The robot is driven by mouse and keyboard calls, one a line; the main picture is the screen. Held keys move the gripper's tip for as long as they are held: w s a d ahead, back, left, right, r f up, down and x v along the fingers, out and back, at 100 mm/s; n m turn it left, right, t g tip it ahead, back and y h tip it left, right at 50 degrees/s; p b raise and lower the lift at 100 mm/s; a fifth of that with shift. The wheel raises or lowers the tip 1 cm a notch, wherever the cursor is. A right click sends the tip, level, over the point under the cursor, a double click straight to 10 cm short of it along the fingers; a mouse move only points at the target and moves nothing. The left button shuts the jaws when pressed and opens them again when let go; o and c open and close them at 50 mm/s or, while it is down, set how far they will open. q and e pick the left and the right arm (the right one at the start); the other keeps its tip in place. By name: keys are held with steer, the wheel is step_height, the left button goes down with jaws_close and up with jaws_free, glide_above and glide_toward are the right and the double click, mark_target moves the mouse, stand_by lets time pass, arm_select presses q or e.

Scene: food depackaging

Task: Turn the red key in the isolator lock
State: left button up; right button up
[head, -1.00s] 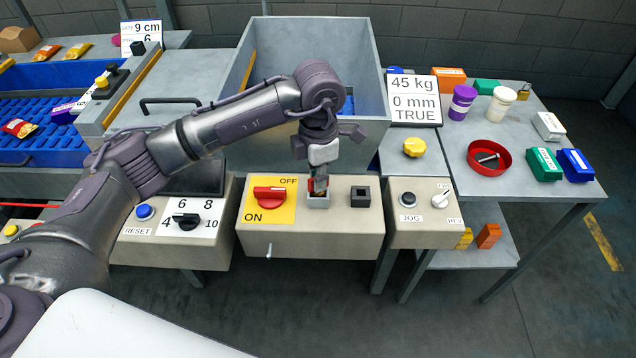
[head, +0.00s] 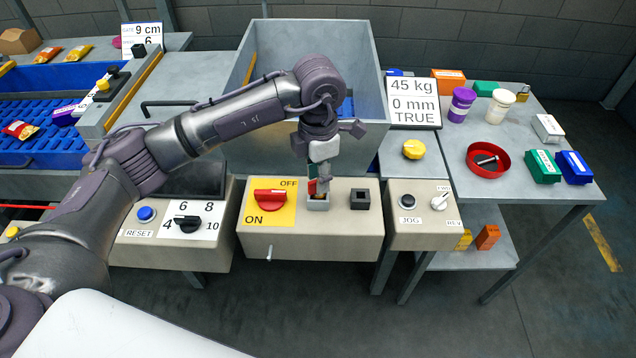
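The isolator lock (head: 318,204) is a small grey square block on the beige panel, right of the yellow ON/OFF plate (head: 284,212) with its red rotary handle (head: 270,197). A small part of the red key (head: 312,187) shows just above the lock, at the left side of my gripper's fingers. My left gripper (head: 319,184) points down right over the lock, with its fingertips at the key. The fingers hide most of the key, and I cannot tell whether they are closed on it. A dark green sliver shows beside the fingers. My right gripper is not in view.
A dark square block (head: 360,199) sits close right of the lock. A panel with a 4-6-8-10 dial (head: 187,221) stands left, and a JOG panel (head: 424,220) stands right. A large grey bin (head: 270,130) rises behind. My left arm spans the left side.

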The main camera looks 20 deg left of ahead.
arm_select(q)
steer(key=shift+r+p, duration=1.2)
steer(key=shift+r, duration=1.55)
steer(key=shift+f, duration=0.1)
